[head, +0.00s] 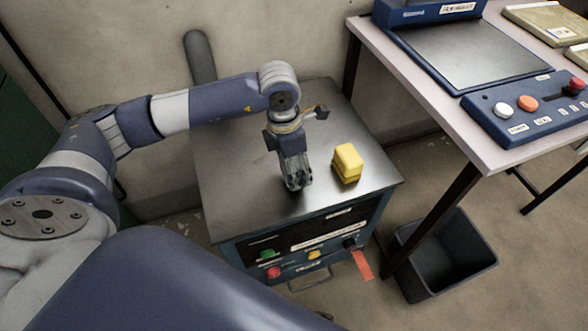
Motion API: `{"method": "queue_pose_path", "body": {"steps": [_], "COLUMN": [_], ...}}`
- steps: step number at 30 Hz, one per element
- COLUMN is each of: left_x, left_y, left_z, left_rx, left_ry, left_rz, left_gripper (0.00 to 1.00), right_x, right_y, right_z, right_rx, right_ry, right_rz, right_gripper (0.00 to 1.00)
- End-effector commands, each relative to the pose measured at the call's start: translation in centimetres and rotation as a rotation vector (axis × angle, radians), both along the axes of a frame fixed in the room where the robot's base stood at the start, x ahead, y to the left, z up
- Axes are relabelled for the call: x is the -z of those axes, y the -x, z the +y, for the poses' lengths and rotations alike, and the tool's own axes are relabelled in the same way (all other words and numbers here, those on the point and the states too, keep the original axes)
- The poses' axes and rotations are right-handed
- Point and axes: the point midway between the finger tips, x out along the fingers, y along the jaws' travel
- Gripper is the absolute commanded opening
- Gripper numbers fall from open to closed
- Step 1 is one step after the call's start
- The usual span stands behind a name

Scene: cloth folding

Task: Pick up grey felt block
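A yellow block (347,162) sits on the metal top of a cabinet (235,185). It looks like two stacked yellow layers with a darker line between them. No grey felt block can be made out in the head view. My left gripper (297,184) points down over the cabinet top, just left of the yellow block and apart from it. Its fingertips are low, near the metal surface. They are small and dark, so I cannot tell whether they are open or shut or hold something. My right gripper is not in view.
The cabinet front has coloured buttons and a red tag (362,265). A pale table (400,75) at the right carries a blue-framed panel (470,50) and a button box (525,105). A dark bin (447,260) stands on the floor below. A wall (130,40) is behind.

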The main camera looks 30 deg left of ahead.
Motion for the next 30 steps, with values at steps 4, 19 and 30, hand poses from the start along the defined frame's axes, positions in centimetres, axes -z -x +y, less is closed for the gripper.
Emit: {"method": "queue_pose_path", "body": {"steps": [4,19,30], "left_x": [-1.2,-2.2,-2.5], "left_y": [1.0,7.1,8.6], "left_z": [-1.7,-11.2,-13.4], "left_rx": [0.008,0.006,0.001], "left_ry": [0.003,0.003,0.000], "left_rz": [0.000,-0.001,-0.001], "left_gripper": [0.38,0.38,0.38], "right_x": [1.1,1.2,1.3], "right_y": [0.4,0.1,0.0], "right_z": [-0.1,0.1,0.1], "right_rx": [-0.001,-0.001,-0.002], "right_ry": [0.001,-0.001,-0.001], "right_rz": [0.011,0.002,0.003], "right_gripper": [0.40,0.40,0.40]}}
